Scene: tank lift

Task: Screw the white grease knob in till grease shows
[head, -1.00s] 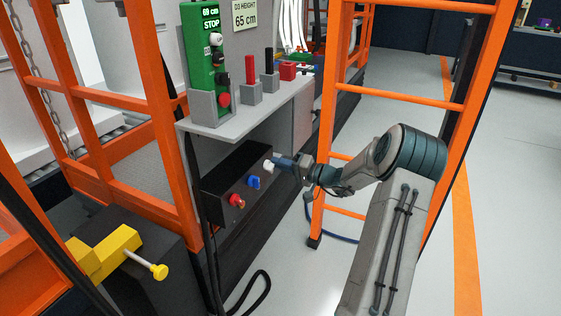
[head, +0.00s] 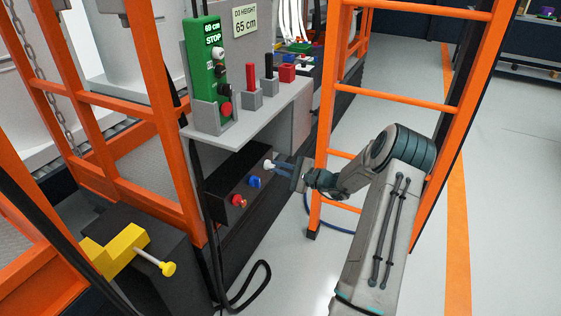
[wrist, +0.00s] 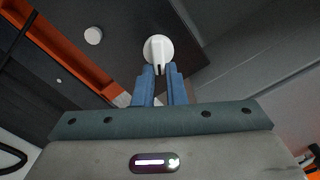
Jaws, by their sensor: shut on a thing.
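The white grease knob (head: 269,165) sticks out of the dark panel (head: 222,190) under the grey shelf, above and right of a blue knob (head: 254,182) and a red knob (head: 238,201). My gripper (head: 274,165) reaches it from the right with its blue fingers. In the wrist view the knob (wrist: 157,46) is a round white disc with a raised bar, and the fingers of my gripper (wrist: 160,70) are shut on that bar. I see no grease that I can make out.
The grey shelf (head: 262,114) above holds a green control box (head: 205,75) and levers. An orange ladder frame (head: 400,98) stands close behind my arm. A yellow block with a rod (head: 128,248) is at lower left. A black cable (head: 262,290) hangs below the panel.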

